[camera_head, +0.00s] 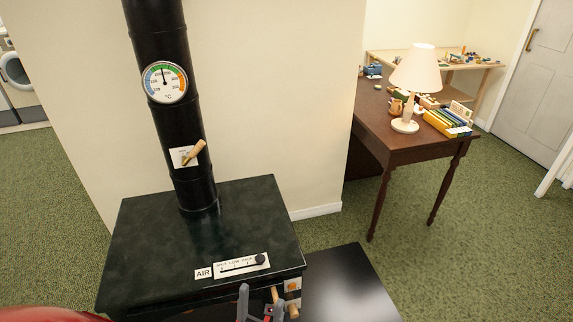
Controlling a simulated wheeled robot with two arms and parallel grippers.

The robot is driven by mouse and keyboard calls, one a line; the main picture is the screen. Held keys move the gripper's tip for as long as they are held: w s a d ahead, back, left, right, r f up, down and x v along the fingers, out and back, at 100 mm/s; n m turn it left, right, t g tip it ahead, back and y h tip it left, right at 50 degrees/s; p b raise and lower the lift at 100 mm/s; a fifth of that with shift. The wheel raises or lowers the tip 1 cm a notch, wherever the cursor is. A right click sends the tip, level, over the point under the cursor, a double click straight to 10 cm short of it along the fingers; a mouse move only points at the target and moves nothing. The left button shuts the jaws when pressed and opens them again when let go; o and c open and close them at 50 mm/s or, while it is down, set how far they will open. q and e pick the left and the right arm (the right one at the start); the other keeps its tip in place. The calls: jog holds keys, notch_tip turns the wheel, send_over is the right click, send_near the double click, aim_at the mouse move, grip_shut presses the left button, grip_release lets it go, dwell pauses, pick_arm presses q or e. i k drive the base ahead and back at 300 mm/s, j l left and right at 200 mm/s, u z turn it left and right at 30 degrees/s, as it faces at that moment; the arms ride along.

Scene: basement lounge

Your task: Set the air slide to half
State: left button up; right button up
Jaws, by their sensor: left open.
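The air slide (238,266) is a white plate with a dark slot on the front part of the stove's dark top. Small lettering runs above the slot and seems to include LOW and HALF. Its round black knob (260,259) is at the right end of the slot, covering any lettering there. A white label reading AIR (203,273) is left of the plate. My left gripper (260,302) is at the bottom edge, in front of the stove and below the knob. It is open, apart from the knob, and partly cut off. My right gripper is out of view.
A black flue pipe (171,120) with a thermometer (165,82) and a wooden-handled lever (193,152) rises behind. A wooden handle (293,310) sits on the stove front, close to my left gripper. A table (405,150) with a lamp (415,75) stands right.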

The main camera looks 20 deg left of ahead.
aim_at(260, 259)
jog(key=u, duration=1)
